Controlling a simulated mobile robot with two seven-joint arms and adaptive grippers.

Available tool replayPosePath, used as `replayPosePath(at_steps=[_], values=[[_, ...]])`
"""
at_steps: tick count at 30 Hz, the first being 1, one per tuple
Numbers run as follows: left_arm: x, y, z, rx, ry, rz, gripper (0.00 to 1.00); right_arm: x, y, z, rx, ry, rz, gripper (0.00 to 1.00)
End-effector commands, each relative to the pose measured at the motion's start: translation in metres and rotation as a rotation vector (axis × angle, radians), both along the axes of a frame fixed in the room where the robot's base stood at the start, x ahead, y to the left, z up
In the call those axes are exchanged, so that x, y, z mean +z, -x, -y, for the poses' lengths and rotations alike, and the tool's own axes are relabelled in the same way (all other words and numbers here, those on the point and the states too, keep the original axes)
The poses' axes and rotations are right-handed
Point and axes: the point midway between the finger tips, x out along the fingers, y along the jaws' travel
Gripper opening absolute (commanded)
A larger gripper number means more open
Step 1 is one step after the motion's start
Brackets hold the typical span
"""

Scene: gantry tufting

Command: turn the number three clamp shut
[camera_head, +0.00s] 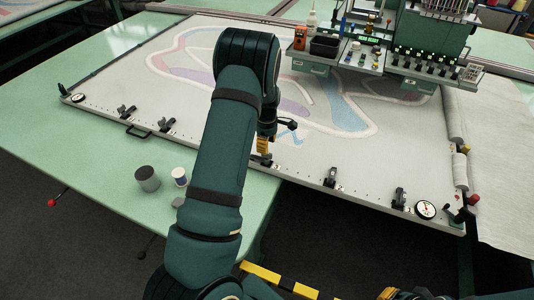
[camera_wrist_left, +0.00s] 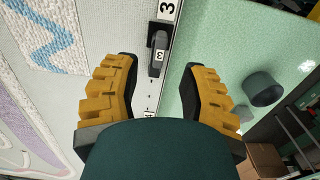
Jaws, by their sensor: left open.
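The number three clamp (camera_wrist_left: 157,55) is a dark lever clamp marked 3 on the pale frame rail (camera_wrist_left: 150,92), beside a printed 3. Its lever appears to lie roughly along the rail; I cannot tell whether it is shut. In the head view the clamp (camera_head: 261,160) is partly hidden by my left gripper (camera_head: 263,146). In the left wrist view my left gripper (camera_wrist_left: 159,88) is open and empty, its yellow fingers on either side of the rail, with the clamp's lever ahead between them. Dark and yellow parts, seemingly my right gripper (camera_head: 388,293), show at the bottom edge.
Other clamps stand along the front rail, including clamp two (camera_head: 330,178) and clamp one (camera_head: 399,198). A round gauge (camera_head: 425,210) is at the rail's right end. A dark cup (camera_head: 147,179) and a white spool (camera_head: 180,177) stand on the green table. The tufting machine (camera_head: 435,40) is at the back right.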

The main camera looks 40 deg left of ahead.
Motion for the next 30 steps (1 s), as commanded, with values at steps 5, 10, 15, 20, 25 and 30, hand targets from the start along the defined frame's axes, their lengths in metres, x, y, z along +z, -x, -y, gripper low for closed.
replayPosePath(at_steps=[5,10,15,20,25,30], values=[[-0.031,0.001,0.000,0.000,0.001,-0.003,0.42,-0.002,0.000,0.000,0.000,0.001,0.000,0.00],[-0.046,0.000,0.000,0.000,-0.001,-0.001,0.42,-0.002,0.000,0.000,0.000,0.001,0.000,0.00],[-0.051,0.000,0.000,0.000,0.000,0.000,0.42,-0.003,0.000,0.000,0.000,0.001,0.000,0.00],[-0.051,0.000,0.000,0.000,0.000,0.001,0.42,-0.003,0.000,0.000,0.000,0.001,0.000,0.00],[-0.051,0.000,0.000,0.000,0.000,0.001,0.07,-0.003,0.000,0.000,0.000,0.001,0.000,0.00],[-0.051,0.000,0.000,0.000,0.000,0.001,0.00,-0.003,0.000,0.000,0.000,0.001,0.000,0.00]])
